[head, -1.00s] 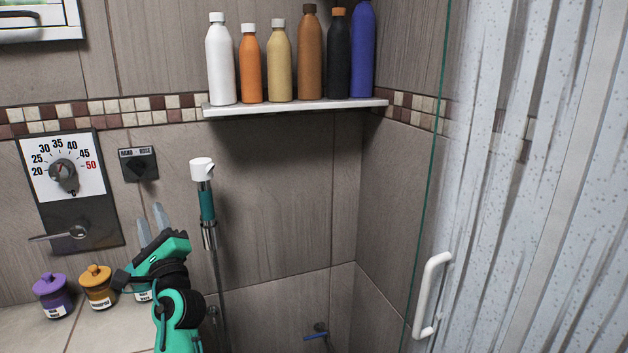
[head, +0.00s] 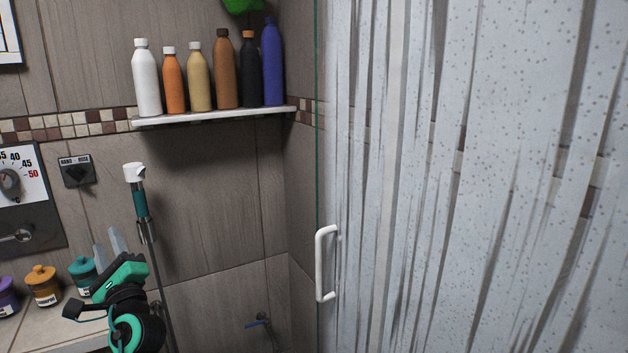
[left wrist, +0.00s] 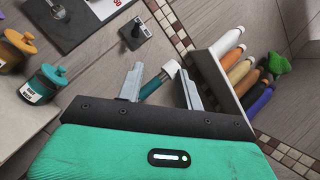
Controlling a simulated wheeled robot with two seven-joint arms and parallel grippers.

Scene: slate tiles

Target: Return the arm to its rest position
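My left gripper (head: 117,243) is at the lower left of the head view, its grey fingers pointing up in front of the tiled wall. In the left wrist view its two fingers (left wrist: 160,85) stand apart with nothing held between them. The hand shower (head: 140,200), with a white head and teal grip, is on the wall beyond the gripper. It also shows between the fingers in the left wrist view (left wrist: 154,85), farther off. My right gripper is not in view.
A shelf (head: 215,117) carries several bottles. Jars, including a teal one (head: 83,275) beside the gripper, stand on a ledge at lower left. A thermostat panel (head: 30,205) and small switch (head: 76,170) are on the wall. A patterned shower door (head: 400,180) with white handle (head: 325,263) fills the right.

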